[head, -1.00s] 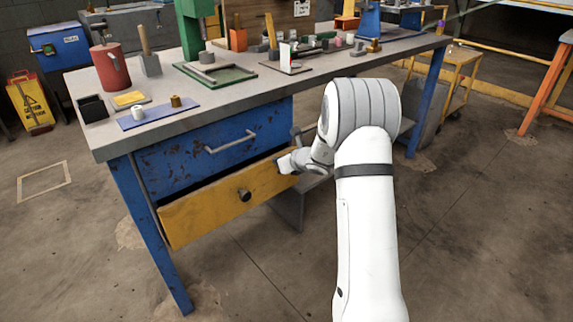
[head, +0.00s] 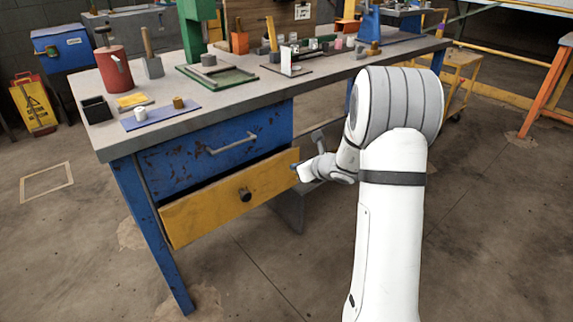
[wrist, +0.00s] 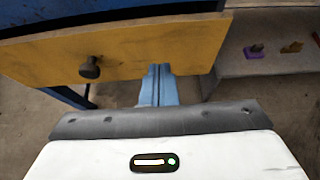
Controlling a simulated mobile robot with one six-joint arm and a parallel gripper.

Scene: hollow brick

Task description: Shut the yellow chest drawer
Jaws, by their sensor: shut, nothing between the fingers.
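The yellow drawer (head: 228,197) sits under the blue drawer of the workbench and stands partly open, its front pulled out from the bench. Its round dark knob (head: 245,195) is near the middle of the front, and shows at the left in the wrist view (wrist: 89,68). My gripper (head: 296,168) is at the right end of the drawer front. In the wrist view its blue fingers (wrist: 160,70) are together and empty, in front of the lower edge of the yellow panel, right of the knob. I cannot tell whether they touch it.
The blue upper drawer (head: 210,150) with a bar handle is shut. The workbench top (head: 225,105) carries several tools and blocks. A grey lower shelf (wrist: 270,62) with small purple and orange-brown items is at the right. The floor in front is clear.

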